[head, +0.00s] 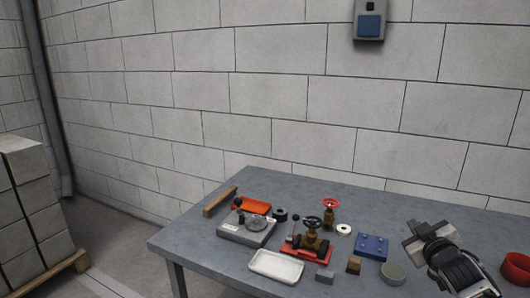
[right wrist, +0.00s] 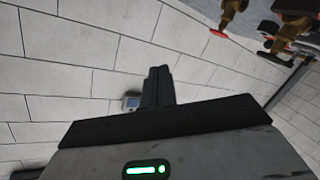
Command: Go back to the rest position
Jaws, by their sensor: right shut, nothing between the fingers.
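My right gripper (head: 413,242) is at the right of the head view, above the right part of the grey table (head: 200,238). It is shut and empty, with its fingers pointing left. In the right wrist view its shut fingers (right wrist: 158,85) stand against the block wall, with nothing between them. My left gripper is in neither view.
On the table are a brass valve with a red handwheel (head: 330,204), a grey device (head: 247,228), a white tray (head: 276,266), a blue block (head: 372,245), a round grey tin (head: 393,273) and a red container (head: 516,268). Stacked blocks (head: 25,215) stand at left.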

